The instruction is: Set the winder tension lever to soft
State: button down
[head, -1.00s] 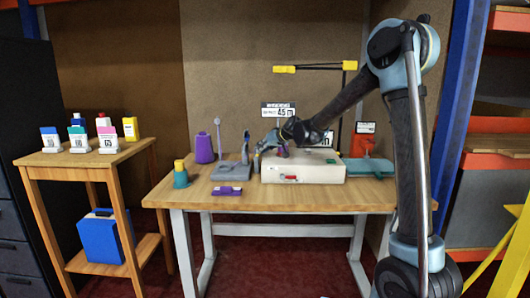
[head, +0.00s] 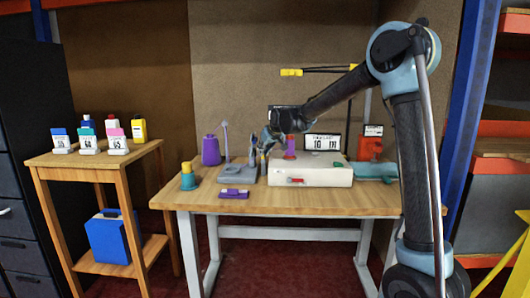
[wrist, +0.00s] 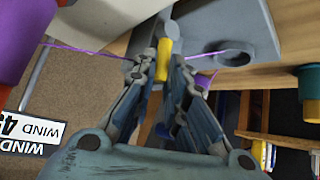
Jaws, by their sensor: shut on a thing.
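A grey stand (head: 237,173) sits on the bench, left of the white winder box (head: 325,174). It carries thin uprights, and its grey plate (wrist: 250,25) shows at the top of the wrist view. My gripper (head: 264,147) is above the stand's right end. In the wrist view my gripper (wrist: 163,65) is closed around a short yellow piece (wrist: 163,47), seemingly the lever's end, beside a grey rounded tip (wrist: 171,29). The fingers hide its lower part. A purple thread (wrist: 95,50) runs across near the fingertips. I cannot read a soft mark.
A purple spool (head: 290,146) stands on the winder box, close to my arm. A purple cone (head: 211,151), a yellow-topped teal cup (head: 188,177) and a small purple block (head: 234,194) are around the stand. A red device (head: 369,148) is at the right. The bench front is mostly clear.

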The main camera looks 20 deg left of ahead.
jog(key=shift+w, duration=0.1)
jog(key=c, duration=1.9)
grip_release()
jog(key=v, duration=1.2)
